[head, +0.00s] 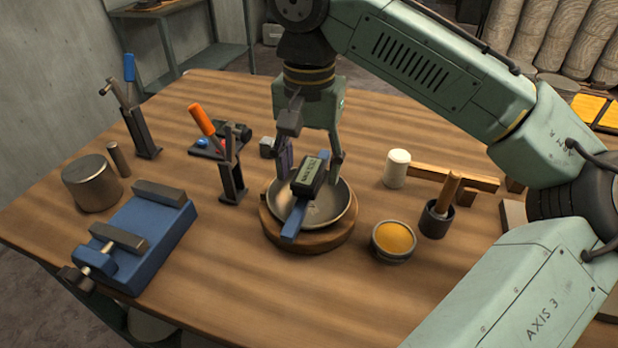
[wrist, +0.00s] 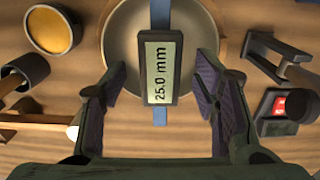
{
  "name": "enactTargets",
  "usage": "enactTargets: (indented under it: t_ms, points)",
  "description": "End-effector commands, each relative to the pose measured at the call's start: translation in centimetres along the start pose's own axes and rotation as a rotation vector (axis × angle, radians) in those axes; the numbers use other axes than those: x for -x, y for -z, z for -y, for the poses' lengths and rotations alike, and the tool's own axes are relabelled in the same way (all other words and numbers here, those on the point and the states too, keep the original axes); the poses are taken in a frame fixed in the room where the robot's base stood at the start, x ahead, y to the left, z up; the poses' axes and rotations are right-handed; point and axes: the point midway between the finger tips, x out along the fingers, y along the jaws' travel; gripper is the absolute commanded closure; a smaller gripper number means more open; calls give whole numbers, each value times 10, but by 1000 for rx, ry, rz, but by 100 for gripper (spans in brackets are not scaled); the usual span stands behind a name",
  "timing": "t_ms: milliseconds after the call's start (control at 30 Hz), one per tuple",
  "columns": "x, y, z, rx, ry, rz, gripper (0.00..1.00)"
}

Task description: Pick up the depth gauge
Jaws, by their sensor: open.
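The depth gauge (head: 309,177) is a dark block with a display and a blue bar (head: 293,221). It lies across the metal bowl (head: 337,203), which sits on a round wooden base (head: 312,243). In the wrist view the gauge's display (wrist: 160,68) reads 25.0 mm, and the blue bar runs up and down the picture. My gripper (head: 312,164) is above the bowl, pointing down. In the wrist view its two fingers (wrist: 160,97) are open, one on each side of the gauge, with gaps between. The bar's middle is hidden under the display block.
A blue vise (head: 140,240) and a metal cylinder (head: 92,184) stand at the left. Upright clamps with an orange handle (head: 203,119) and a blue handle (head: 129,68) are behind. A tin of yellow paste (head: 394,240), a dark pot (head: 436,219) and a white-headed mallet (head: 397,169) lie to the right.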

Motion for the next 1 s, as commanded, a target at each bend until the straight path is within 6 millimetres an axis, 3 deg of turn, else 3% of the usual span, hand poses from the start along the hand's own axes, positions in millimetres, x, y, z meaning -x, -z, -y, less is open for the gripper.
enactTargets:
  t_ms: [200,433,1000]
  points:
    - [-21,0,0,0,0,0,45]
    - [-22,0,0,0,0,0,46]
    - [-22,0,0,1,0,0,84]
